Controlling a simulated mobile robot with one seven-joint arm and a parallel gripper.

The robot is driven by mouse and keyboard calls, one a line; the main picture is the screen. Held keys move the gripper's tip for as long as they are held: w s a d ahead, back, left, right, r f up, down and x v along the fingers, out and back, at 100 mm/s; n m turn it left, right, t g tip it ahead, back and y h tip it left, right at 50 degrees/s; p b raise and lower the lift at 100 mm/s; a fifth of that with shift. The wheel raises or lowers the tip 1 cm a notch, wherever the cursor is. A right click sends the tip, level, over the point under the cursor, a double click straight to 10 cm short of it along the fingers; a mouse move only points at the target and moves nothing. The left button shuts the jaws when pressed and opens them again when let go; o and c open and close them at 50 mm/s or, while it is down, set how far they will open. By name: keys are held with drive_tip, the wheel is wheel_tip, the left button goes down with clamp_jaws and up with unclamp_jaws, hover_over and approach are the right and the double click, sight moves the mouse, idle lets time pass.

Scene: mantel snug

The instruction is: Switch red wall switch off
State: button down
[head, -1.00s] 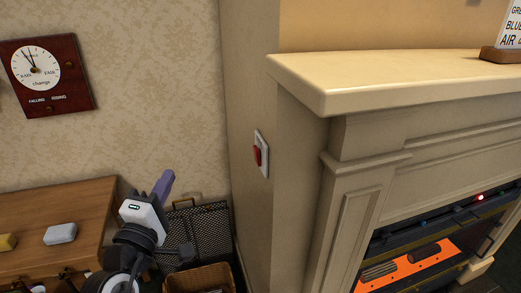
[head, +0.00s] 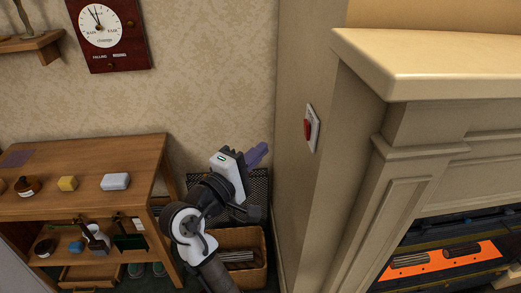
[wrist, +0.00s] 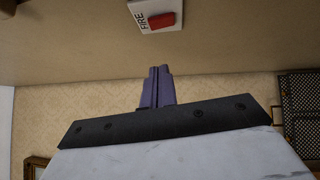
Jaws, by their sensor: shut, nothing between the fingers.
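The red wall switch (head: 308,130) sits on a white plate on the side wall of the chimney breast, left of the mantel. In the wrist view the red switch (wrist: 162,20) shows at the top, with the word FIRE on its plate. My gripper (head: 262,150) has purple fingers, shut and empty, pointing toward that wall. It is left of the switch and a little lower in the head view, apart from it. In the wrist view the fingertips (wrist: 160,70) lie below the switch plate. Whether the switch is on or off is too small to tell.
The cream mantel (head: 430,70) juts out right of the switch, above a fireplace with an orange glow (head: 440,258). A wooden table (head: 80,185) with small objects stands at the left. A wicker basket (head: 240,262) is below my arm.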

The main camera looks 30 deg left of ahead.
sight(307, 130)
drive_tip(key=w+d+r+p, duration=0.1)
drive_tip(key=w+d, duration=0.3)
drive_tip(key=w, duration=0.5)
drive_tip(key=shift+d+r+p, duration=0.15)
drive_tip(key=shift+d+p, duration=0.1)
drive_tip(key=shift+p, duration=0.65)
drive_tip(key=shift+d, duration=0.1)
drive_tip(key=shift+w+d+r, duration=0.15)
drive_tip(key=shift+p, duration=0.35)
